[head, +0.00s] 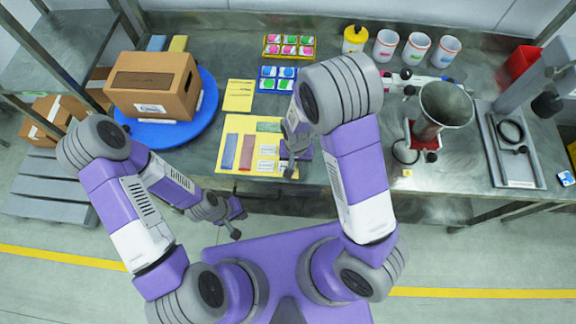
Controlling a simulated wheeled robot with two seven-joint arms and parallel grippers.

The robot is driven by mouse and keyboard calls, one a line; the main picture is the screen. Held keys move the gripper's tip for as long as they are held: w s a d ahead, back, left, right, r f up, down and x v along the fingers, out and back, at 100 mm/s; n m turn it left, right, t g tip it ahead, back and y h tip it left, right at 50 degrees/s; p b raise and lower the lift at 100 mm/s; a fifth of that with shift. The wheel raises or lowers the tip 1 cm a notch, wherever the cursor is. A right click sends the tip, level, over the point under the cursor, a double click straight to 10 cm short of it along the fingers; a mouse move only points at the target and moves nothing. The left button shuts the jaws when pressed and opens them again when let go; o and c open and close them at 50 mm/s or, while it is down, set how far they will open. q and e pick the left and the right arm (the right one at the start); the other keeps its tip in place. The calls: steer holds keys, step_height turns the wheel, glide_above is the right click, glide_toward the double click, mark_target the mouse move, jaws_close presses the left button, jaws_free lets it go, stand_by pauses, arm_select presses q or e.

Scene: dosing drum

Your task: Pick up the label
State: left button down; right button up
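Small white labels with print (265,165) lie on the yellow mat (226,163), toward its right side, near the table's front edge. Another white label (150,108) is on the front of the cardboard box. My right gripper (294,164) is over the right edge of the mat, just right of the loose labels. Its wrist and forearm hide part of that side, and I cannot tell whether it touches anything. My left gripper (236,220) hangs in front of the table, below the mat, with nothing visible in it. The finger gaps of both are too small to judge.
The box (158,84) stands on a blue turntable (208,107). Trays of coloured pieces (288,46), several cups (417,48) and a yellow container (355,39) line the back. A metal funnel (445,104) stands right, beside a framed panel (516,150).

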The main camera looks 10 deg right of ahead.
jaws_close()
step_height(320, 180, up, 20)
steer(key=p, duration=1.2)
steer(key=shift+f, duration=0.1)
